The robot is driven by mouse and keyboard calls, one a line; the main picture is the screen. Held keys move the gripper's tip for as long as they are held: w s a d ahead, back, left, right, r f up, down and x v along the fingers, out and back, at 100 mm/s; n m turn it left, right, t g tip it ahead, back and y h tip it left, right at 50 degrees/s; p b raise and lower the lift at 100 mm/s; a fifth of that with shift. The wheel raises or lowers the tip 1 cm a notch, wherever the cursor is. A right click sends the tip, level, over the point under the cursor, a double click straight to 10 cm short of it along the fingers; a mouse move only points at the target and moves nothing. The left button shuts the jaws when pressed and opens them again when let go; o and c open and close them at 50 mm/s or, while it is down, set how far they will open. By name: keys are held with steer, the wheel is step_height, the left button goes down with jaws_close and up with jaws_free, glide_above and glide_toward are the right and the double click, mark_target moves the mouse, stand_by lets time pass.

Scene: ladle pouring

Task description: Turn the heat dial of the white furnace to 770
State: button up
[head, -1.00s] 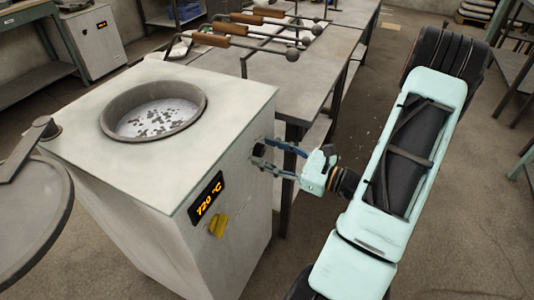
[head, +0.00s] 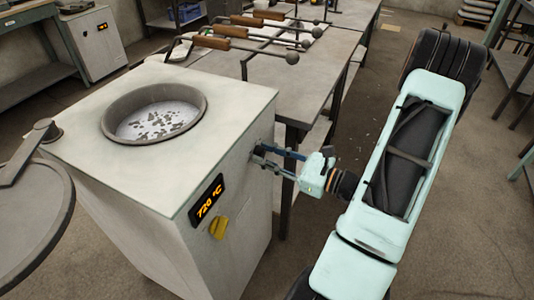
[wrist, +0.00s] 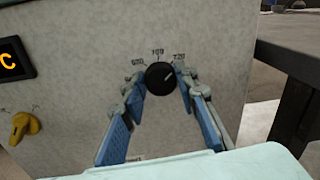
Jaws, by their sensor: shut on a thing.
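The white furnace (head: 122,180) stands at left in the head view. Its display (head: 206,199) reads 720 °C. In the wrist view, the round black heat dial (wrist: 160,78) sits on the furnace side under a short arc of printed numbers. Its light pointer line points up and to the right, towards the right-hand number. The numbers are small and hard to read. My gripper (wrist: 160,84) is shut on the dial, one blue-padded finger on each side. In the head view, my gripper (head: 258,154) reaches the side face from the right, and the dial cannot be made out.
A yellow knob (head: 218,227) is below the display, also left in the wrist view (wrist: 24,127). The furnace's open crucible (head: 154,112) holds bright metal with dark flecks. A round lid (head: 30,215) is at left. A table with ladles (head: 290,80) stands behind.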

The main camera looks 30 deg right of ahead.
steer(key=m+p, duration=0.2)
steer(key=p, duration=0.1)
steer(key=m+p, duration=0.2)
steer(key=shift+r+g, duration=0.25)
steer(key=shift+g, duration=0.05)
steer(key=shift+d+f+m+p, duration=0.1)
steer(key=shift+f+m+p, duration=0.1)
steer(key=shift+m+p, duration=1.65)
steer(key=shift+m, duration=0.35)
steer(key=o, duration=1.2)
steer(key=shift+c, duration=0.2)
steer(key=shift+d, duration=0.1)
steer(key=v, duration=1.1)
steer(key=shift+s+d, duration=0.25)
steer(key=shift+s, duration=0.1)
steer(key=shift+a, duration=0.1)
